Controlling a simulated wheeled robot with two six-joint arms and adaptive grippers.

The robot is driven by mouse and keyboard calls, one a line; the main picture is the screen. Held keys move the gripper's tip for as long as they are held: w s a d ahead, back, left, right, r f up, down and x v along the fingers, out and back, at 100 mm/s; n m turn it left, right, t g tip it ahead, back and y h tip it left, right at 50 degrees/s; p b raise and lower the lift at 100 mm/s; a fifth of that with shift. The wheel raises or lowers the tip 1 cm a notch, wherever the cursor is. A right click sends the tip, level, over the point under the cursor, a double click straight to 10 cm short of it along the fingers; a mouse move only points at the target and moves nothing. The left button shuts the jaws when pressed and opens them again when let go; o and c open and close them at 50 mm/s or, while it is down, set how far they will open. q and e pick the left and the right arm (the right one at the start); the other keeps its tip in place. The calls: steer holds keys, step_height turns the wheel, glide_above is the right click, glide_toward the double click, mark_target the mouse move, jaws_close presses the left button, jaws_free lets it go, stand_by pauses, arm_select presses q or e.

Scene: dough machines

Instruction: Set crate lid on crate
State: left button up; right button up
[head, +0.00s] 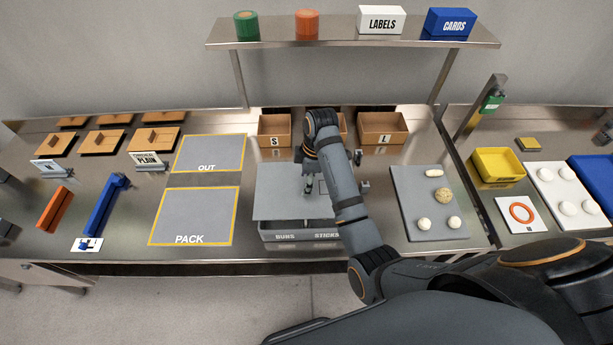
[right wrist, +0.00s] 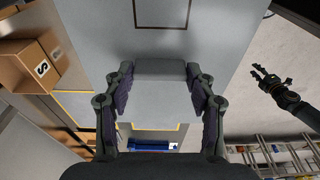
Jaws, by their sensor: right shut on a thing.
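The crate (head: 300,237) stands in the middle of the bench, its front marked BUNS and STICKS. The flat grey lid (head: 273,198) is over it, covering most of its top; I cannot tell whether it touches the rim. The lid also shows in the right wrist view (right wrist: 205,40). My right gripper (head: 308,190) is above the lid, shut on its grey block handle, which sits between the fingers (right wrist: 160,90) in the right wrist view. My arm hides the lid's right side. My left gripper (right wrist: 274,80) shows small over the floor in the right wrist view, its jaws unclear.
Bins S (head: 274,142) and L (head: 383,140) stand behind the crate. The PACK mat (head: 193,216) and OUT mat (head: 208,153) to the left are empty. A grey board (head: 410,218) with dough pieces lies to the right. A shelf (head: 350,33) runs above.

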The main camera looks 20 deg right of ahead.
step_height(320, 180, down, 3)
steer(key=shift+w+a+f+b, duration=0.1)
steer(key=shift+w+a+b, duration=0.05)
steer(key=shift+b, duration=0.15)
steer(key=shift+f, duration=1.05)
steer(key=shift+r, duration=0.15)
steer(key=shift+p, duration=0.45)
